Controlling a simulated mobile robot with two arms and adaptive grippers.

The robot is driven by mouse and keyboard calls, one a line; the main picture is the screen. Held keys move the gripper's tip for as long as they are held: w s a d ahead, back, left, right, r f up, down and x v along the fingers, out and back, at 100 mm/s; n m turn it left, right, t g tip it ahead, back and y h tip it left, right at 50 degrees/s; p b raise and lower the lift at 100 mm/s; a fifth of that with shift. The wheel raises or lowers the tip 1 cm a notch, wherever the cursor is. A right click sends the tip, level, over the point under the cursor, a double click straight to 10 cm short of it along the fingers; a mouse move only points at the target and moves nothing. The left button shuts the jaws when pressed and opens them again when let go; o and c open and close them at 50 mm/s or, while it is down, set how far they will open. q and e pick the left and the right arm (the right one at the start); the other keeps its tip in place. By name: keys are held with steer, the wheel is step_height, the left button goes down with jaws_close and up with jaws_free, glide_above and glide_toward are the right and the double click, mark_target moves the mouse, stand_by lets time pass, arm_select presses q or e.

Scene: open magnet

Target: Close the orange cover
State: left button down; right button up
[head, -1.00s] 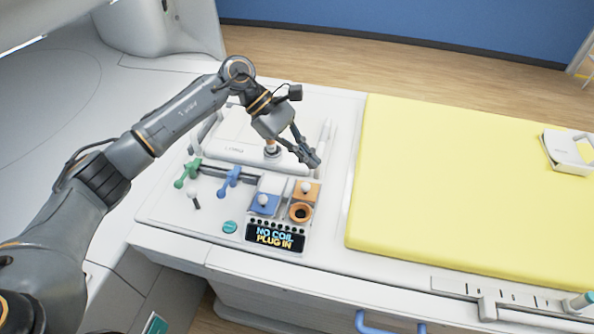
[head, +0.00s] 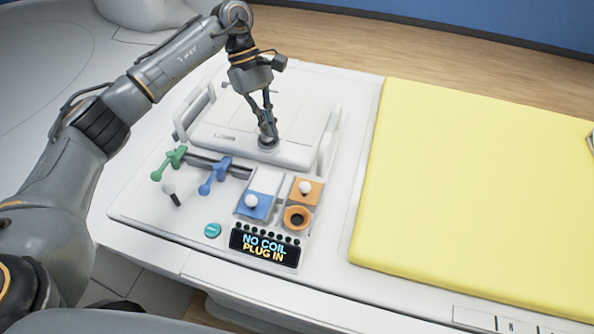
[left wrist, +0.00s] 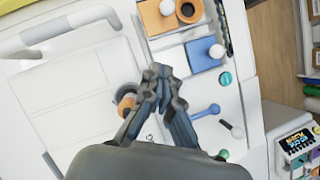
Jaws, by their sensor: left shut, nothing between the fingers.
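The orange cover (head: 307,187) with a white knob sits on the control panel in the head view, just behind an orange ring-shaped socket (head: 297,217) whose dark hole is uncovered. In the left wrist view the orange cover (left wrist: 156,17) is at the top, with the socket (left wrist: 189,10) beside it. My left gripper (head: 269,140) is shut and empty, pointing down over the front edge of the white housing, behind and left of the cover. Its closed fingers (left wrist: 160,75) show in the left wrist view, apart from the cover. My right gripper is not in view.
A blue cover (head: 254,205) with a white knob is left of the orange one. Blue (head: 215,176) and green (head: 169,163) levers stand further left. A display (head: 264,247) reads "NO COIL PLUG IN". A yellow pad (head: 470,190) lies on the right.

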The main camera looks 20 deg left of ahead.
arm_select(q)
steer(key=f, duration=0.1)
steer(key=p, duration=0.4)
glide_toward(294, 184)
steer(key=f, duration=0.4)
steer(key=shift+s+d+f, duration=0.2)
steer(key=shift+s+f, duration=0.05)
steer(key=d+p, duration=0.1)
steer(key=s+d+p, duration=0.1)
steer(key=shift+s+d+r+p, duration=0.25)
steer(key=shift+s+p, duration=0.05)
steer(key=shift+p, duration=0.05)
steer(key=shift+s+d, duration=0.3)
steer(key=shift+d, duration=0.05)
steer(key=shift+f, duration=0.1)
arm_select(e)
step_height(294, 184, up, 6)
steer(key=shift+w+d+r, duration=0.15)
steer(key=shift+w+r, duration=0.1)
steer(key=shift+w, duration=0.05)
arm_select(q)
steer(key=shift+w, duration=0.1)
